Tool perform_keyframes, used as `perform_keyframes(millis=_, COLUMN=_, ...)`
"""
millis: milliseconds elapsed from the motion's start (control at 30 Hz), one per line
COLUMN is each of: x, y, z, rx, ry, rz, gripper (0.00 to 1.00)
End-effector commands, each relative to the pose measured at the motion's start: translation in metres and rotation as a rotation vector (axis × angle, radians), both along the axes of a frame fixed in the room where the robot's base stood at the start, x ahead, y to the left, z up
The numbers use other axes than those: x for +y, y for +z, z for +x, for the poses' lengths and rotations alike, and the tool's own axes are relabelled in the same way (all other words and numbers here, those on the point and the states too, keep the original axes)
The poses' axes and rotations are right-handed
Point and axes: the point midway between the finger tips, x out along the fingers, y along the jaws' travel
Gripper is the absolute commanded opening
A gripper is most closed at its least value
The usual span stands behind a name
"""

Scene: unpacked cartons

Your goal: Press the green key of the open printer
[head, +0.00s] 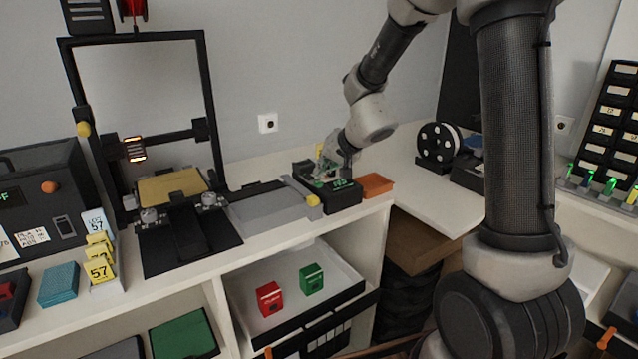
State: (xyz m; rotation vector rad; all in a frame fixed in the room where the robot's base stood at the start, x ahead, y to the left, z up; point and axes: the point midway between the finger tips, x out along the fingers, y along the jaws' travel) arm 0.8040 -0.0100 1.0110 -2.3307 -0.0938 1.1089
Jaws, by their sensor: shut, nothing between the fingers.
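The open-frame printer (205,92) stands on the counter at the left, with a yellow plate (165,187) on its bed. A small black box (342,197) with a lit green readout (341,184) sits on the counter to its right. My gripper (322,181) is shut and empty, pointing down at the top of this box, beside the readout. A little green shows by the fingertips, but I cannot tell whether it is a key or whether the fingers touch it. The fingers hide part of the box top.
An orange tray (377,185) sits right of the box. A grey slab (268,207) lies to its left. A filament spool (437,143) stands farther right. Red (269,298) and green (311,279) cartons sit on the shelf below. A dark machine (45,200) with an orange knob is at far left.

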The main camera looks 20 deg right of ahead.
Motion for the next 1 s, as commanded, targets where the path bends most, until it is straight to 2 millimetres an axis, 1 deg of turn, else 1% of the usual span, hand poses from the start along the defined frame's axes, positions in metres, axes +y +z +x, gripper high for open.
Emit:
perform_keyframes(millis=567, x=-0.0001, y=-0.0001, z=0.0, rx=0.0, ry=0.0, rz=0.0, gripper=0.0)
perform_keyframes(millis=833, x=-0.0006, y=-0.0075, z=-0.0001, rx=0.001, ry=-0.002, rz=0.001, gripper=0.0)
perform_keyframes(millis=1000, x=-0.0001, y=-0.0083, z=-0.0001, rx=0.0, ry=0.0, rz=0.0, gripper=0.0)
